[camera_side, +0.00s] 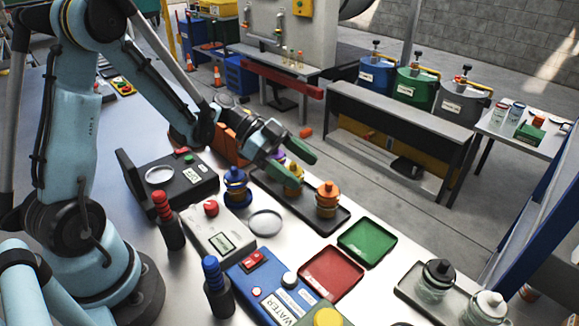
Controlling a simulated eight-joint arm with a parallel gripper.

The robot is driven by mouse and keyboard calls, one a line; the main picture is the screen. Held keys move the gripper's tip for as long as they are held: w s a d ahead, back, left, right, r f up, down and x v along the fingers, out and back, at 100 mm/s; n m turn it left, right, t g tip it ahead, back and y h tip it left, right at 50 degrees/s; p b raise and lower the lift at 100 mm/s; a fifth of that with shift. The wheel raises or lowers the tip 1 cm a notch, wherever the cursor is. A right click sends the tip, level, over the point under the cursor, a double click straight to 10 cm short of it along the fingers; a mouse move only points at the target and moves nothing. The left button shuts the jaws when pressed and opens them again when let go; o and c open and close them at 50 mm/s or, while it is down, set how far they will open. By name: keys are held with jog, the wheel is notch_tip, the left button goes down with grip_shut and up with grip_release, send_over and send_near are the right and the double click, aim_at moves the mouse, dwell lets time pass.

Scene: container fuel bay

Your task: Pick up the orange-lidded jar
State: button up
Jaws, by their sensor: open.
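The orange-lidded jar (327,200) stands upright near the right end of a dark tray (300,224). My gripper (299,169) has green fingertips and is open. It is up and to the left of the orange-lidded jar in the picture and apart from it. A yellow-lidded jar (293,182) shows between and behind the fingers, partly hidden. A bit of a purple lid shows behind them too. I cannot tell how high the fingers are above these jars.
A blue-lidded jar (236,186) stands left of the dark tray. A green tray (367,243) and a red tray (331,274) lie empty to the right. Black- and white-lidded jars (437,279) stand at the lower right. A grey device with a red knob (211,209) sits in front.

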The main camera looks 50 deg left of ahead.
aim_at(325, 187)
jog(key=shift+x, duration=3.45)
jog(key=shift+f, duration=0.1)
jog(key=shift+c, duration=0.3)
jog(key=shift+a, duration=0.1)
jog(key=c, duration=1.2)
jog(key=shift+o, duration=0.2)
